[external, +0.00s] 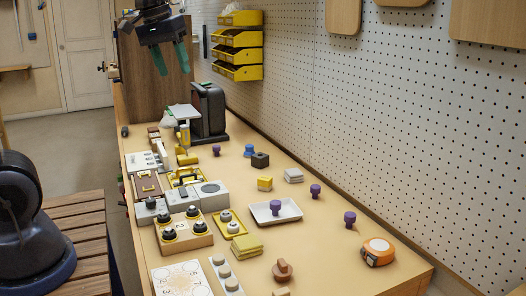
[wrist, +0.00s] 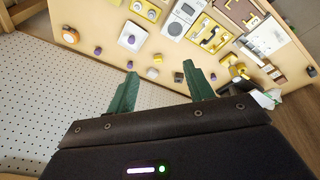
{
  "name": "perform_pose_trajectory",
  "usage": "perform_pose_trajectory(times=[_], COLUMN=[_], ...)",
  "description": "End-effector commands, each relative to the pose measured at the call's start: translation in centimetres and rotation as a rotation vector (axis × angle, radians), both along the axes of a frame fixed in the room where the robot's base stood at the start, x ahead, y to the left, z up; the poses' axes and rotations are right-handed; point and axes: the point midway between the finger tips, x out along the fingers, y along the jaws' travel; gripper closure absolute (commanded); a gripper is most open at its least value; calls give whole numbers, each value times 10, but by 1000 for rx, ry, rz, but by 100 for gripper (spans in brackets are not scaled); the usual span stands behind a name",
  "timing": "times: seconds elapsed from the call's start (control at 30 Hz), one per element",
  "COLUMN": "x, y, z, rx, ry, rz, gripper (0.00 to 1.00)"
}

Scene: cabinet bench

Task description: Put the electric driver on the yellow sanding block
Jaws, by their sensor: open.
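My gripper (external: 172,72) hangs open and empty, high above the far end of the bench; its two green fingers also show in the wrist view (wrist: 160,70). A small yellow block (external: 264,183), which looks like the sanding block, sits on the open middle of the bench; it also shows in the wrist view (wrist: 158,58). A yellow tool (external: 184,158), possibly the electric driver, lies left of the black machine; a yellow shape shows there in the wrist view (wrist: 234,66). It is too small to identify surely. The gripper touches neither.
A black machine (external: 209,111) stands at the back. A white tray (external: 262,216) holds a purple knob. A grey block (external: 293,175), dark block (external: 260,160) and orange tape measure (external: 378,251) are scattered right. Fixtures crowd the left side. A pegboard wall (external: 400,120) bounds the right.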

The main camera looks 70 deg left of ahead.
Motion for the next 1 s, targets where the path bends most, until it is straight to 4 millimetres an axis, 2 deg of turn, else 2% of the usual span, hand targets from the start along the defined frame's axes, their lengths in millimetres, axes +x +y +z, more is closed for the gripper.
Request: perform_pose_trajectory(times=[0.03, 0.2, 0.4, 0.5, 0.7, 1.0], x=[-13, -55, -104, -123, -145, -147], y=[-15, -54, -90, -102, -112, -114], z=[3, 2, -7, -12, -21, -22], rx=[13, 64, 128, 155, 186, 191], ry=[-12, -44, -83, -99, -115, -116], rz=[-59, -263, -495, -588, -690, -705], gripper=[48, 48, 48, 48, 48, 48])
